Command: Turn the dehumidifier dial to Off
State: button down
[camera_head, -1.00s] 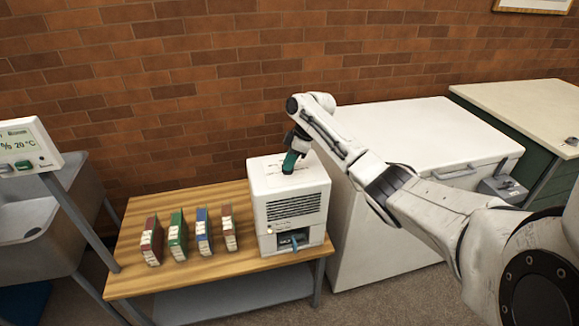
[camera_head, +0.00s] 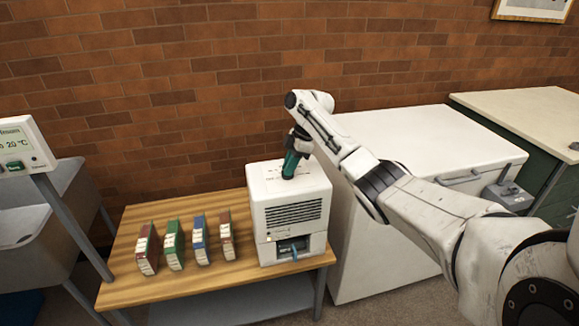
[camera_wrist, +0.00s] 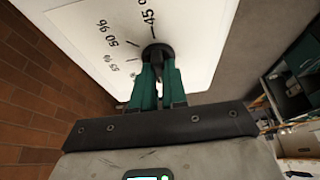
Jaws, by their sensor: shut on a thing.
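The white dehumidifier (camera_head: 291,209) stands at the right end of the wooden table. It has a dark vent on its front. In the wrist view its white top (camera_wrist: 88,38) carries printed marks such as "45", "50" and "55" around the round black dial (camera_wrist: 157,52). My gripper (camera_head: 290,172) reaches down onto this top. In the wrist view its green fingers (camera_wrist: 158,82) are shut on the dial. The fingers hide part of the dial, and I cannot tell which mark it points to.
A white chest freezer (camera_head: 420,140) stands close on the right. A brick wall is behind. A display panel (camera_head: 22,146) is at the far left.

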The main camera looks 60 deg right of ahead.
jog(key=c, duration=1.2)
grip_release()
jog(key=shift+o, duration=0.2)
jog(key=b+v, duration=0.1)
jog(key=v, duration=0.9)
jog(key=shift+r, duration=0.4)
jog(key=shift+s, duration=0.1)
